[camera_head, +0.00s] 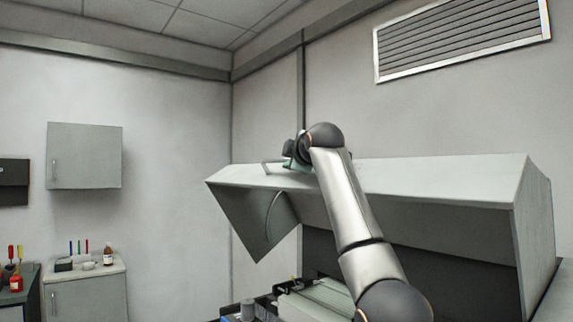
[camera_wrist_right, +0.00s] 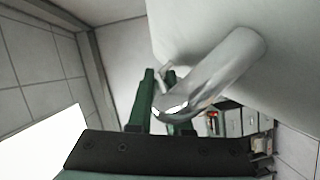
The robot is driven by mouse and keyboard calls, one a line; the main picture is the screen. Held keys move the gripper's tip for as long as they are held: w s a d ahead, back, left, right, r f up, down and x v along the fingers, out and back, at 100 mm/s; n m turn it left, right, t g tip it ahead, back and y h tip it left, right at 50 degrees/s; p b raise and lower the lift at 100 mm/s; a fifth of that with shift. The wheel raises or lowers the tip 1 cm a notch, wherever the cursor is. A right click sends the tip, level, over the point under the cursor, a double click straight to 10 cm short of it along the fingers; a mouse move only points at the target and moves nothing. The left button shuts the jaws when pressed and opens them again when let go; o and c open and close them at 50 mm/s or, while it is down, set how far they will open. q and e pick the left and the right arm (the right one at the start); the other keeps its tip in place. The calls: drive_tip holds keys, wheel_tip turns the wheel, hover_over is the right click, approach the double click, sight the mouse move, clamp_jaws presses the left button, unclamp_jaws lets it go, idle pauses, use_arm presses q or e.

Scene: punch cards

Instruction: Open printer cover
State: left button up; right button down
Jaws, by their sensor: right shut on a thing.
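The printer cover (camera_head: 430,180) is a large pale grey hood in the head view, raised and tilted, with its dark underside and the printer's inside (camera_head: 325,298) showing below it. My right gripper (camera_head: 290,162) is at the upper left part of the cover, at a thin metal handle (camera_head: 267,164). In the right wrist view its green fingers (camera_wrist_right: 163,105) are shut on the shiny handle bar (camera_wrist_right: 210,75), which stands out from the pale cover surface (camera_wrist_right: 285,60). My left gripper is not in view.
A wall cabinet (camera_head: 84,155) hangs at the left, above a low cabinet (camera_head: 85,292) with small bottles and pens. A bench with screwdrivers (camera_head: 15,255) stands at the far left. A vent (camera_head: 460,42) is high on the wall behind the cover.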

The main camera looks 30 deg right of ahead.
drive_tip(key=shift+f, duration=0.1)
drive_tip(key=c, duration=0.8)
unclamp_jaws()
drive_tip(key=shift+c, duration=0.2)
drive_tip(key=shift+s+a+b, duration=0.1)
drive_tip(key=shift+s+b, duration=0.15)
drive_tip(key=shift+b, duration=0.15)
drive_tip(key=b+v, duration=0.5)
drive_tip(key=v, duration=0.7)
drive_tip(key=shift+b, duration=0.3)
